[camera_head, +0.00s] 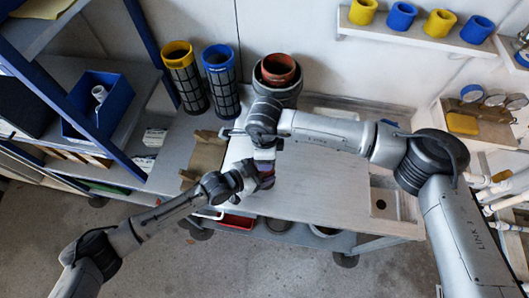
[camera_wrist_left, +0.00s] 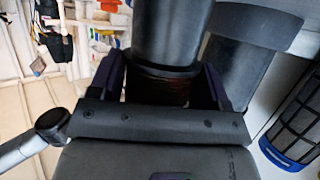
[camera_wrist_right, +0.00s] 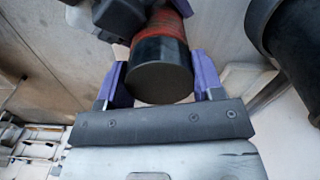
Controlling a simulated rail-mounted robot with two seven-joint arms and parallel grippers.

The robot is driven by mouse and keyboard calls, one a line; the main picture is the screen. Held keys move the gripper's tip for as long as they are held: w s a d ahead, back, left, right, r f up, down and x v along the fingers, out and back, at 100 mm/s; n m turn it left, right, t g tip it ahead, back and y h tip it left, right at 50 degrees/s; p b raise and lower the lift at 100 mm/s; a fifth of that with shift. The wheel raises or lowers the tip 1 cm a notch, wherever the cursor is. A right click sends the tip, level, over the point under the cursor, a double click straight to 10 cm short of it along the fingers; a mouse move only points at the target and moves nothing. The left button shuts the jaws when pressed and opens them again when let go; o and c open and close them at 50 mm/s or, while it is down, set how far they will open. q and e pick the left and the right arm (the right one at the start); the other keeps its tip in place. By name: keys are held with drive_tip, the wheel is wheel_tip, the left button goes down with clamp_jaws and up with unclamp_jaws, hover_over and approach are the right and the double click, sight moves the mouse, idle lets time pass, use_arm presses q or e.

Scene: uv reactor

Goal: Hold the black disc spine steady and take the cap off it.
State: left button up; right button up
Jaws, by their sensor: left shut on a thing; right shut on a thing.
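The disc spine (camera_wrist_right: 172,27) is a cylinder with a worn red body and a smooth black end, taken here as the cap (camera_wrist_right: 160,70). In the right wrist view my right gripper (camera_wrist_right: 158,92) has its purple fingers on either side of this black end. In the left wrist view my left gripper (camera_wrist_left: 165,88) is shut around a dark reddish part, with a smooth dark grey cylinder just above it. In the head view my right gripper (camera_head: 265,150) and my left gripper (camera_head: 262,180) are close together above the bench; the arms hide most of the spine. Cap and spine look joined.
A yellow-topped filter (camera_head: 186,80), a blue-topped filter (camera_head: 221,80) and a grey housing (camera_head: 283,97) holding a red cup (camera_head: 278,69) stand behind the grippers. A brown holder (camera_head: 204,154) lies left.

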drive_tip(key=n, duration=1.8)
drive_tip(key=shift+r, duration=0.1)
drive_tip(key=n, duration=1.1)
drive_tip(key=shift+r, duration=0.2)
drive_tip(key=shift+r, duration=0.9)
